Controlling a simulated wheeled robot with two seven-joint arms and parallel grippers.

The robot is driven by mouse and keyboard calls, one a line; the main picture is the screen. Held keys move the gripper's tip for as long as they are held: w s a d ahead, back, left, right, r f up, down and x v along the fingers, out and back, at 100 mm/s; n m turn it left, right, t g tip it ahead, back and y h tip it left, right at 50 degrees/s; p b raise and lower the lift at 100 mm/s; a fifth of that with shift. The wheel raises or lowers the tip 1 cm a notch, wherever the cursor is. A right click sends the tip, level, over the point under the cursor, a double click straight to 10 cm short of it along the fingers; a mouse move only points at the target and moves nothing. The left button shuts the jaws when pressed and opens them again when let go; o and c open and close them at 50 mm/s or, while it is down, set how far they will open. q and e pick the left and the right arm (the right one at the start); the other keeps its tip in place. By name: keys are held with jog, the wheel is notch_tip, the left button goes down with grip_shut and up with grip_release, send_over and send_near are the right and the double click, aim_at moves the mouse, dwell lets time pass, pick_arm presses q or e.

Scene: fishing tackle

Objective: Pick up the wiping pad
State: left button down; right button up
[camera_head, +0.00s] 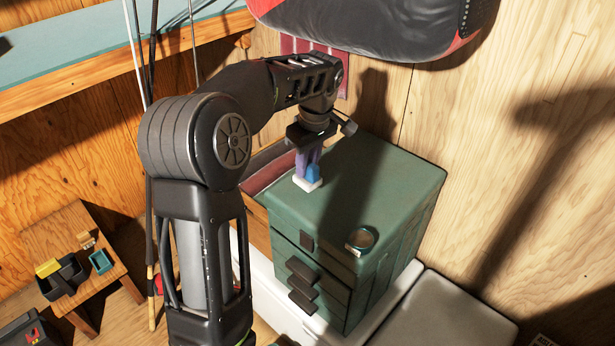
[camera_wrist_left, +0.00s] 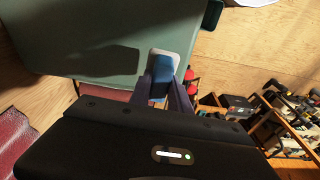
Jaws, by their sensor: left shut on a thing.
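The wiping pad has a white base (camera_head: 307,184) and a blue upper part (camera_head: 313,172). It is at the left edge of the green cabinet's top (camera_head: 385,185). My left gripper (camera_head: 308,166) points down and is shut on the blue part. In the left wrist view the blue part of the wiping pad (camera_wrist_left: 160,84) sits between the fingers of my left gripper (camera_wrist_left: 162,95), with the pale base beyond it. I cannot tell whether the base touches the cabinet top. My right gripper is in neither view.
A small wooden table (camera_head: 75,235) with a dark box and a teal tray stands at the left. Thin rods stand by the wall behind my arm. A red and black bag hangs above the cabinet.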

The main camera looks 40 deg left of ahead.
pick_arm(q)
notch_tip(320, 180, up, 5)
dwell(0.7)
jog(key=c, duration=1.8)
grip_release()
jog(key=shift+c, duration=0.2)
grip_shut()
